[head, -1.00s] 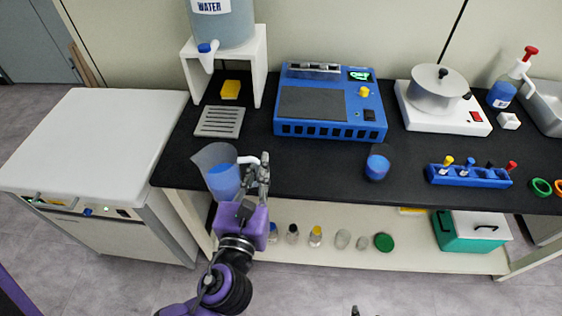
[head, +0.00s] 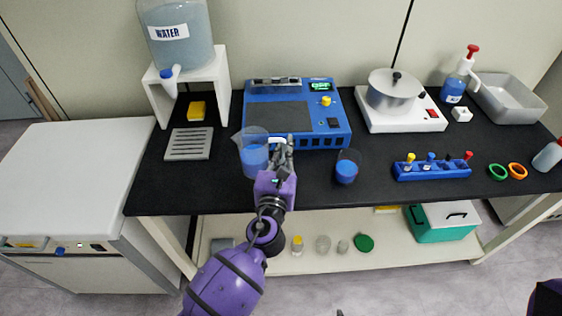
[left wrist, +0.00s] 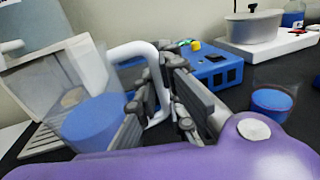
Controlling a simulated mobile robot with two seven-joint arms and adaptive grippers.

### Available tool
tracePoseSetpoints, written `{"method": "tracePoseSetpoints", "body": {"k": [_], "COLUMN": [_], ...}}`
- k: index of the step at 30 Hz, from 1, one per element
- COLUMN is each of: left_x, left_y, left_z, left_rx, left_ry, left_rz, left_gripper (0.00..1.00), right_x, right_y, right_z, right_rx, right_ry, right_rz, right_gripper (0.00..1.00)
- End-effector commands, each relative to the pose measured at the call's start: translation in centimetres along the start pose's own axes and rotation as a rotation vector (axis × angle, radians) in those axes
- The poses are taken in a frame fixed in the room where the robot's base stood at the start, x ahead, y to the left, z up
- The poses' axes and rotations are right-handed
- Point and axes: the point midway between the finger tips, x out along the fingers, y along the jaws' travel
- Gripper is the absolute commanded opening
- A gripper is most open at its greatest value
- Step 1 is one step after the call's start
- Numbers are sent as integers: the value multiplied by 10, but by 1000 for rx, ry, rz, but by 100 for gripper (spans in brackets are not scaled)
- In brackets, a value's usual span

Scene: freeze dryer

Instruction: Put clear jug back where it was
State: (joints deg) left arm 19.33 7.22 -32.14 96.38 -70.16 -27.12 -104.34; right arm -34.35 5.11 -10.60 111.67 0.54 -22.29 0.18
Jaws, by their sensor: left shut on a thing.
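The clear jug (head: 254,158) holds blue liquid and has a white handle. It is over the black bench, in front of the blue device's left part. My left gripper (head: 283,150) is shut on the jug's handle, to the right of the jug body. In the left wrist view the white handle (left wrist: 133,51) passes between the fingers and the jug body (left wrist: 92,122) is at the left. I cannot tell whether the jug's base touches the bench.
A beaker of blue liquid (head: 347,168) stands right of the jug. A blue vial rack (head: 432,172) is farther right. The front left bench is clear.

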Motion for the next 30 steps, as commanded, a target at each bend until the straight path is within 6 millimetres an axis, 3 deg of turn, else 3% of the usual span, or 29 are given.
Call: {"method": "tracePoseSetpoints", "body": {"k": [1, 3, 11, 18, 30], "left_x": [5, 14, 30, 35, 36], "left_y": [0, 2, 6, 7, 7], "left_z": [-25, -36, -48, -84, -84], "left_rx": [-3, -3, -2, 0, -1], "left_ry": [18, 18, 9, 14, 6], "left_rz": [-1, -1, -1, -1, -1], "left_gripper": [0, 0, 0, 0, 0], "right_x": [5, 8, 11, 18, 22], "right_y": [0, 2, 10, 12, 11], "right_z": [13, 16, 13, 35, 25], "right_rx": [1, 1, 5, 0, -8], "right_ry": [-17, -17, 2, -23, -7], "right_rz": [2, 6, 24, 28, 23], "right_gripper": [40, 40, 40, 40, 40]}}
